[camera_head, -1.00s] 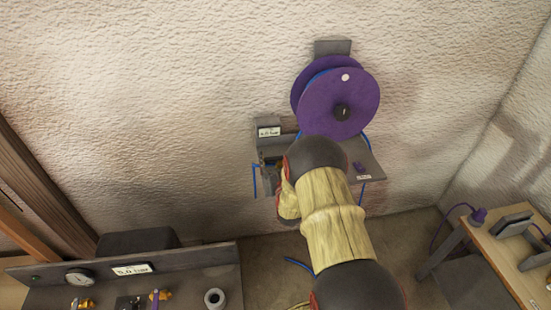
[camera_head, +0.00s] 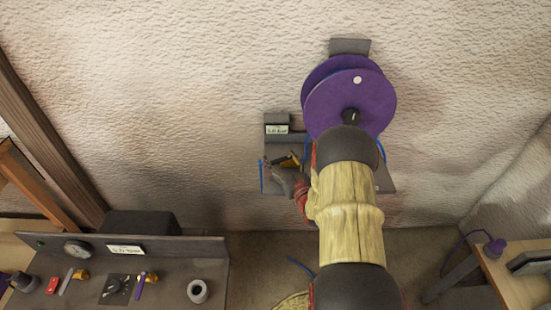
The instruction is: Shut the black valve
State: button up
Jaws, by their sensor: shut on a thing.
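The black valve (camera_head: 289,160) is a small brass fitting with a dark handle. It sits on the grey wall unit, below a small display (camera_head: 278,129). My gripper (camera_head: 282,174) reaches it from below and the right, with its grey fingers shut at the valve. The fingers and my wrist cover part of it, so the handle's exact angle is hard to tell.
A purple spool (camera_head: 350,100) is mounted on the wall above my arm. A grey bench panel (camera_head: 190,245) with a gauge, a display and several brass valves stands at lower left. A wooden table (camera_head: 525,290) is at lower right. Blue tubing hangs beside the wall unit.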

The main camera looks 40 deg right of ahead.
jog(key=shift+s+n+y, duration=0.2)
jog(key=shift+n+y, duration=0.3)
jog(key=shift+y, duration=0.2)
jog(key=shift+t, duration=0.3)
jog(key=o, duration=1.7)
jog(key=v, duration=1)
jog(key=shift+s+d, duration=0.1)
jog(key=shift+s, duration=0.1)
jog(key=shift+v, duration=0.85)
jog(key=shift+r, duration=0.1)
jog(key=shift+c, duration=0.4)
